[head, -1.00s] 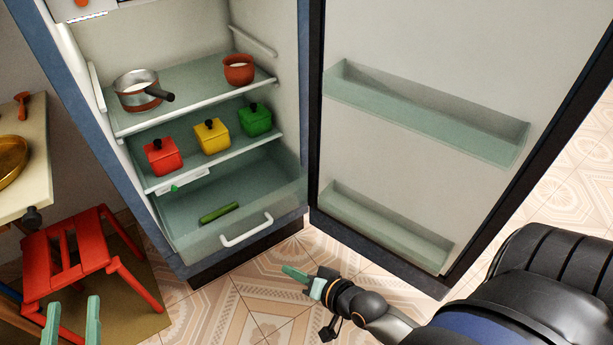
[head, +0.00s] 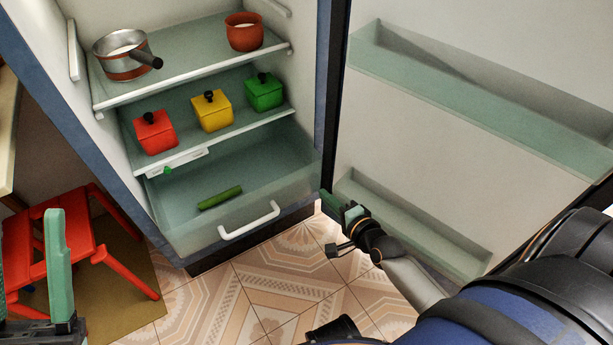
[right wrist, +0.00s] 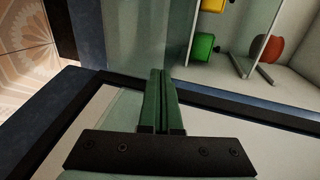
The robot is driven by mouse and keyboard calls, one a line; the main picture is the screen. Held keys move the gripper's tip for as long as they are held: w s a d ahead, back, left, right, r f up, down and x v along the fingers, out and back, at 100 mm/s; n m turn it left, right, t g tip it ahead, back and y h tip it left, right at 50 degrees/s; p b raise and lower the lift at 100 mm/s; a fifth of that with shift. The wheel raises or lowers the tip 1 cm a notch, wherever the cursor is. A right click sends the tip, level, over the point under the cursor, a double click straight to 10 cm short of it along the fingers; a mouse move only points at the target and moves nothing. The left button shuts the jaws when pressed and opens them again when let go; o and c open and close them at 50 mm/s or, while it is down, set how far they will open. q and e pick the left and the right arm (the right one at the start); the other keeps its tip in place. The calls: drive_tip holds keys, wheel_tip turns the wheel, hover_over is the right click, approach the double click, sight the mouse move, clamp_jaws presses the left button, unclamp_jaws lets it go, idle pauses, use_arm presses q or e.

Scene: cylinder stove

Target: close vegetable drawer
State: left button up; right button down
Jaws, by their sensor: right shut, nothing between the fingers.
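The vegetable drawer (head: 280,195) is a clear greenish bin at the bottom of the fridge, pulled partly out. It has a white handle (head: 250,221) on its front and a green cucumber (head: 220,197) inside. My right gripper (head: 328,200) is shut and empty, close to the drawer's right front corner, by the door's hinge side. I cannot tell whether it touches the drawer. In the right wrist view, its green fingers (right wrist: 159,80) lie together, pointing toward the fridge interior. My left gripper (head: 30,245) is at the lower left, fingers apart, away from the drawer.
The fridge door (head: 440,150) stands open at the right, with clear shelves. Red, yellow (head: 212,110) and green lidded boxes sit above the drawer; a saucepan (head: 122,55) and red pot (head: 244,32) stand higher. A red chair (head: 70,240) is at left. Tiled floor in front is clear.

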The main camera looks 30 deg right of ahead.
drive_tip(key=b, duration=0.4)
approach(299, 171)
drive_tip(key=x, duration=0.5)
drive_tip(key=shift+w, duration=0.1)
use_arm(q)
drive_tip(key=f, duration=0.5)
drive_tip(key=shift+w+d, duration=0.15)
drive_tip(key=shift+d, duration=0.15)
use_arm(e)
drive_tip(key=shift+w, duration=0.6)
use_arm(q)
drive_tip(key=shift+r, duration=0.1)
use_arm(e)
drive_tip(key=shift+r, duration=0.1)
